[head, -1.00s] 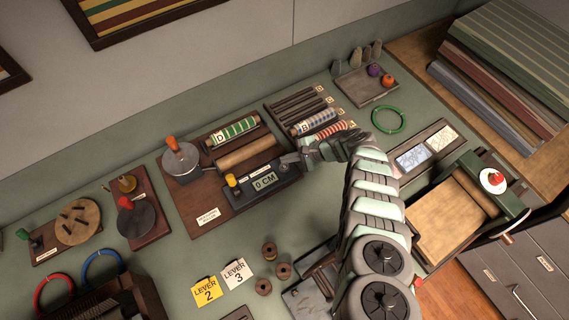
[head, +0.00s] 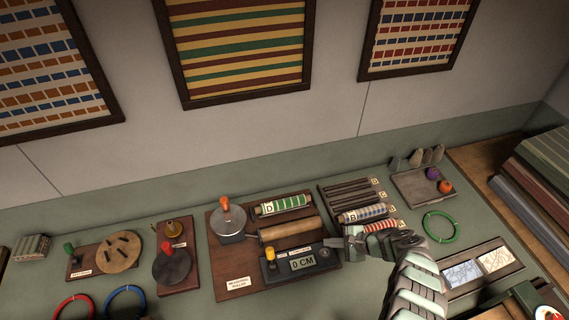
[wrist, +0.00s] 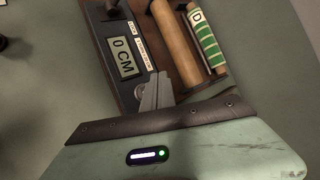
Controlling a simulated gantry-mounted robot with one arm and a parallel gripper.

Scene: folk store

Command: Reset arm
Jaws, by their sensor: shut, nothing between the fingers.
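My gripper (head: 345,241) is at the end of my segmented pale green arm, just right of the measuring device with its "0 CM" display (head: 303,263). In the wrist view the fingers (wrist: 156,92) are together, with nothing between them. They hover beside the display panel (wrist: 124,55) and the bare wooden roller (wrist: 173,42). The green striped roll marked D (wrist: 207,45) lies beyond that roller. Whether the fingertips touch the device is hard to tell.
A rack with the blue roll B (head: 362,213) stands close behind my gripper. A red-handled crank (head: 172,262) stands left. Framed patterns hang on the wall.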

